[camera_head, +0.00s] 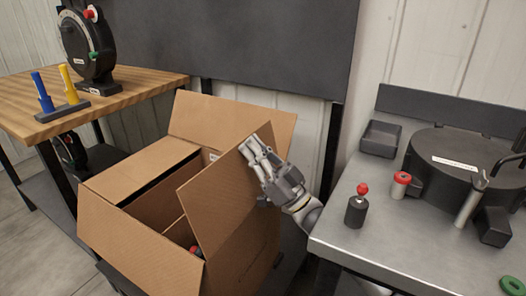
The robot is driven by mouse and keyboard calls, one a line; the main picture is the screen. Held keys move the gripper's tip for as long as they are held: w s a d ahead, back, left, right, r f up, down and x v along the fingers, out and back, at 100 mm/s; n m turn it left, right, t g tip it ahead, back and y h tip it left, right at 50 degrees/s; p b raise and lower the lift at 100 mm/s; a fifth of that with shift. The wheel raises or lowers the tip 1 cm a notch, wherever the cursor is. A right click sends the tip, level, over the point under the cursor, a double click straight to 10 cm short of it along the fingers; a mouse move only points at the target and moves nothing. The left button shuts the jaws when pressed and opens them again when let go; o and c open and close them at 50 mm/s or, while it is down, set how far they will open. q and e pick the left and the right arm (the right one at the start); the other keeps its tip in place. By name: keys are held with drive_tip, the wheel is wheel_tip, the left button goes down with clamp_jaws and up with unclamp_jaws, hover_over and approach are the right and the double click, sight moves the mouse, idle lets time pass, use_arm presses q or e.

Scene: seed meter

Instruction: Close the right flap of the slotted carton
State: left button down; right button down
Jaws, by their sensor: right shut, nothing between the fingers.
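The brown slotted carton (245,258) stands between the wooden bench and the metal table. Its right flap (215,190) is raised and tilts over the opening. The far flap (225,120) stands up and the near flap (135,250) slopes outward. My right gripper (250,142) is shut and empty at the right flap's far upper corner, overlapping it in the picture; I cannot tell whether they touch. My left gripper is not in view.
The metal table (345,222) at right carries a black cylinder with a red knob (356,207), a dark tray (380,138) and a round dark device (455,160). The wooden bench (140,88) at left holds a dial device (88,45) and blue and yellow handles.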

drive_tip(key=shift+w+a, duration=0.3)
drive_tip(key=shift+a, duration=0.2)
